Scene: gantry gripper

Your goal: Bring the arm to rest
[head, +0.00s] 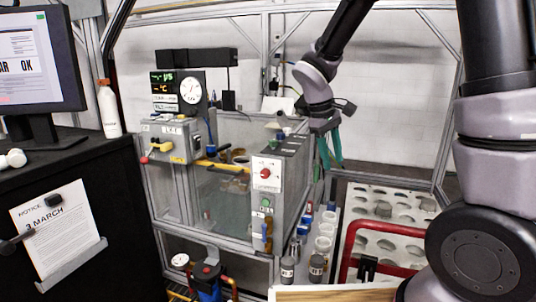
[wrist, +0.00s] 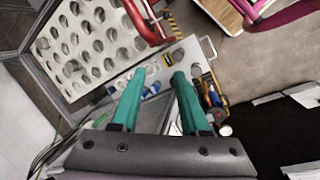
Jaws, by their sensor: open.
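My gripper (head: 330,152) hangs from my bent arm at the right end of the metal gantry frame, its teal fingers pointing down. In the wrist view my gripper (wrist: 153,88) shows two teal fingers spread apart with nothing between them. In the head view it is above and beside the grey control box (head: 266,173) with the red knob. The fingers appear to touch nothing, though the gap to the box is hard to judge.
A white perforated rack (head: 385,192) with a red rail (head: 352,243) stands right of the gripper; it also shows in the wrist view (wrist: 88,47). Bottles and cups line a narrow tray below. A monitor (head: 40,60) and spray bottle (head: 109,110) stand on the black bench at left.

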